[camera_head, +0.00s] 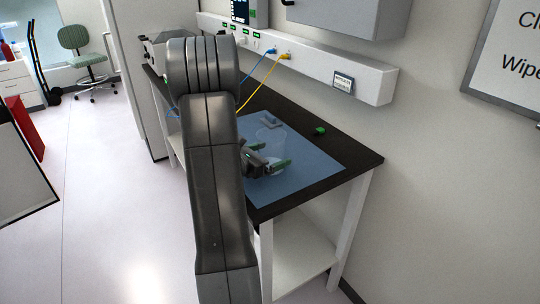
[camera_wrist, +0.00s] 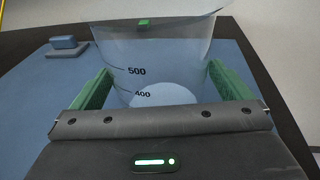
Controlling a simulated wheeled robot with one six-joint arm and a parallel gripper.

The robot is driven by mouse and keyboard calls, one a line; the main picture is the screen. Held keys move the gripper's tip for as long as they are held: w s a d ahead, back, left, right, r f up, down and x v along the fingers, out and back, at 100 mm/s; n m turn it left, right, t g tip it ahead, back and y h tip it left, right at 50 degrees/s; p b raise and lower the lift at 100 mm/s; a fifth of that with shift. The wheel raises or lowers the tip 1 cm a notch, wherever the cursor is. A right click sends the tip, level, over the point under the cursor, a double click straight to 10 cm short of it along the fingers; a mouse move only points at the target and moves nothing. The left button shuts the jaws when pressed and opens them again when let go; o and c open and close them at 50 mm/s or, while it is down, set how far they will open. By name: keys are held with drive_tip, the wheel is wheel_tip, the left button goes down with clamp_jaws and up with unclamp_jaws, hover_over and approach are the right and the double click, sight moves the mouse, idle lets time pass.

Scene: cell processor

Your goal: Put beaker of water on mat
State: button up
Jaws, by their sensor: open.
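A clear beaker (camera_head: 270,136) with dark volume marks stands over the blue mat (camera_head: 318,157) on the dark bench. In the wrist view the beaker (camera_wrist: 155,60) fills the middle, with its 400 and 500 marks facing me and a pale disc low inside. My gripper (camera_head: 272,163) is open, with its green fingers on either side of the beaker. In the wrist view my gripper (camera_wrist: 153,88) shows small gaps between the fingers and the glass. The beaker's bottom is hidden behind my gripper. The mat (camera_wrist: 38,95) spreads around it.
A small blue-grey block (camera_head: 271,121) lies on the mat behind the beaker. A small green object (camera_head: 320,130) lies on the bench to the right. Blue and yellow cables hang from the wall rail (camera_head: 310,68). The mat's right part is clear.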

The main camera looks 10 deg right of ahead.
drive_tip(key=shift+r, duration=0.15)
drive_tip(key=v, duration=1.2)
drive_tip(key=shift+r+b, duration=0.1)
drive_tip(key=shift+b, duration=0.3)
